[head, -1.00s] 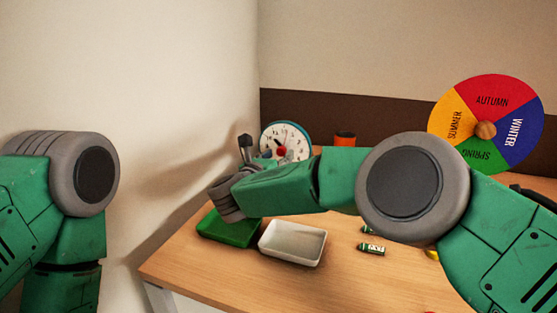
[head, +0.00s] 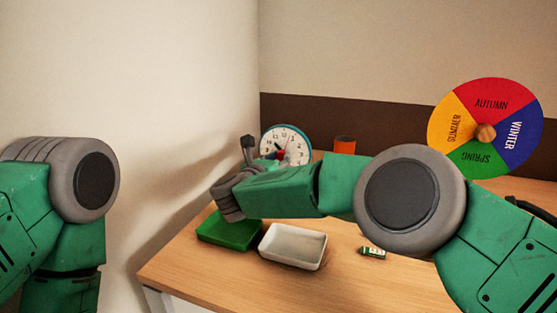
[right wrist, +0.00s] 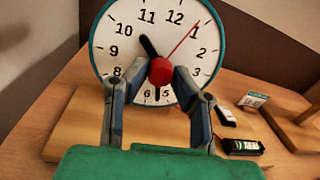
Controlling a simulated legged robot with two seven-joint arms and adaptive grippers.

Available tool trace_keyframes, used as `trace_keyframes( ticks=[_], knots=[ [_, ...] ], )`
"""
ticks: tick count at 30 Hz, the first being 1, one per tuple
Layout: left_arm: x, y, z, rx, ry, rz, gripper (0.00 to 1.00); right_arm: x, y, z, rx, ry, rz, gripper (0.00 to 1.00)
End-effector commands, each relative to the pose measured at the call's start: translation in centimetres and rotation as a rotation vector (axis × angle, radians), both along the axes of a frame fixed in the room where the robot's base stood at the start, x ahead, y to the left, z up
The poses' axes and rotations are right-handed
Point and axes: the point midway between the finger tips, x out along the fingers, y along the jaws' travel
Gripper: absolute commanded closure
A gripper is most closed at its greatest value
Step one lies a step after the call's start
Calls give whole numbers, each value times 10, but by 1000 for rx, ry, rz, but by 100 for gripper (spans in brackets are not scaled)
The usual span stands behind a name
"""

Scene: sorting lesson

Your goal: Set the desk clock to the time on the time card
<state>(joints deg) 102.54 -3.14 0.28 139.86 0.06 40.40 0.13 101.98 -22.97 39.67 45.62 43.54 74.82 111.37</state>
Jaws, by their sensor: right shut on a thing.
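The desk clock (right wrist: 112,62) is a round white dial with a teal rim, and it stands at the back of the desk, also in the head view (head: 299,137). Its thick black hand points near 11, a thin red hand points near 1, and another dark hand points down near 6, partly hidden. My right gripper (right wrist: 161,76) is shut on the red knob (right wrist: 161,69) at the dial's centre. My left gripper is out of view.
A green tray (head: 224,241) and a white tray (head: 292,262) lie in front of my right arm. An orange cup (head: 344,145) stands right of the clock. A coloured season wheel (head: 497,97) stands at right. A small labelled cylinder (head: 373,252) lies on the desk (head: 210,282).

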Motion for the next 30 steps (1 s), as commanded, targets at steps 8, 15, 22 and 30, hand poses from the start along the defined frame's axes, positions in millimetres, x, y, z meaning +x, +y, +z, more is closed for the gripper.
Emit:
trace_keyframes(
  ticks=[8,15,22,30],
  knots=[
    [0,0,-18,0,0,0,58,1,1,-2,156,-51,6,100],
    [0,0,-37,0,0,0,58,0,1,-3,329,-106,6,100],
    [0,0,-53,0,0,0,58,0,1,-2,462,-150,6,100],
    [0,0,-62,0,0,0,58,0,1,-1,542,-175,8,100]
  ],
)
